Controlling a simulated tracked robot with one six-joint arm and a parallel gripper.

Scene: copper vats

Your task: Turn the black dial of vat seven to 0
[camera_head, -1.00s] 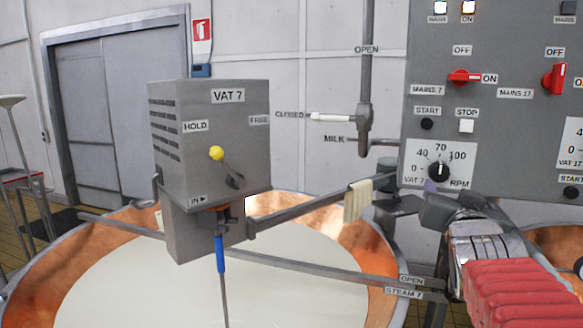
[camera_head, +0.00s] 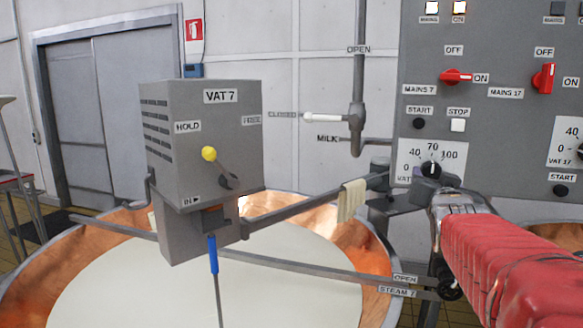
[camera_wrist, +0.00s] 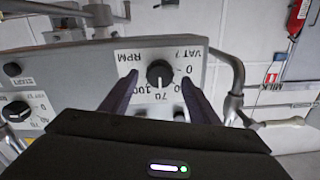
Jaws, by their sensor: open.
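The black dial of vat seven (camera_head: 431,169) sits on a white scale plate on the grey panel, with 40, 70 and 100 showing. Its pointer looks set near 70. In the wrist view, the dial (camera_wrist: 159,73) appears upside down, with 0 to its right and RPM to its left. My gripper (camera_wrist: 159,82) is open, one dark finger on each side of the dial in that view. Whether the fingers touch the dial or stop short of it, I cannot tell. In the head view, my red-sleeved arm reaches up to just below the dial and covers the plate's lower part.
Above the dial are the start button (camera_head: 419,123), stop button (camera_head: 457,125) and red mains 7 switch (camera_head: 455,76). Left are a cloth (camera_head: 352,201) on a bar, the white-handled milk valve (camera_head: 322,118) and the copper vat (camera_head: 100,245). The steam 7 lever (camera_head: 330,275) runs below.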

